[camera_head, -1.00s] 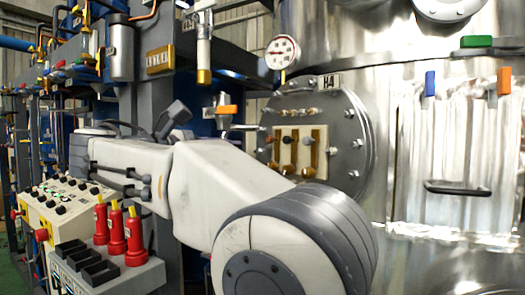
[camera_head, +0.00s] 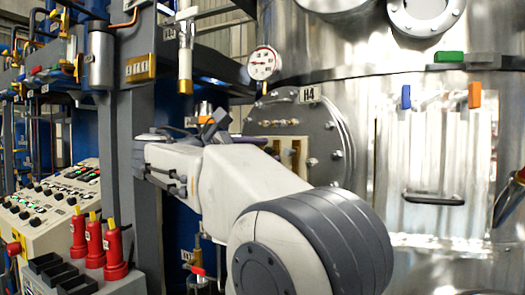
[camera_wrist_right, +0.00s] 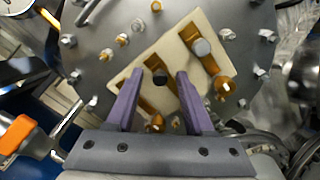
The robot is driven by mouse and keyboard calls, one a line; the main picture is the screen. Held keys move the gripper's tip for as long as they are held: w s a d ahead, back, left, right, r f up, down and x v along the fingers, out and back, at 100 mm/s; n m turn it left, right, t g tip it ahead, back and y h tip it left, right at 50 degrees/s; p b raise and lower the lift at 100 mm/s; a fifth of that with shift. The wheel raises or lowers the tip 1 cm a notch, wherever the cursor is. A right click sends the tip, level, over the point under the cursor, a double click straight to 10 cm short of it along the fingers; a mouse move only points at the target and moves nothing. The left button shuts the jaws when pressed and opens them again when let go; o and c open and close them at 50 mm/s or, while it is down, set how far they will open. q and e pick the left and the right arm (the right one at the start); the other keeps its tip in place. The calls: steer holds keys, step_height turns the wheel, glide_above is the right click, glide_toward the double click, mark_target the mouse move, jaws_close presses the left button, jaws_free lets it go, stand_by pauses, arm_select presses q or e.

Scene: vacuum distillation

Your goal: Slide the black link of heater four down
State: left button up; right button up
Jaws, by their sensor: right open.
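Heater four is the round grey flange (camera_head: 335,135) under the H4 label (camera_head: 310,95) in the head view. Its cream plate (camera_wrist_right: 185,40) with brass-coloured slots fills the middle of the right wrist view. A dark round knob, apparently the black link (camera_wrist_right: 160,76), sits in the middle slot. My right gripper (camera_wrist_right: 154,86) is open, its two purple fingers on either side of that knob in the picture; I cannot tell whether they touch it. In the head view the right gripper (camera_head: 256,141) reaches the plate, partly hidden by my arm. My left gripper is not in view.
A greyer knob (camera_wrist_right: 202,47) sits in the right slot, close to the right finger. Bolts ring the flange. An orange-handled valve (camera_wrist_right: 17,134) is at the wrist view's left.

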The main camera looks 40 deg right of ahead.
jaws_close()
stand_by(1.4)
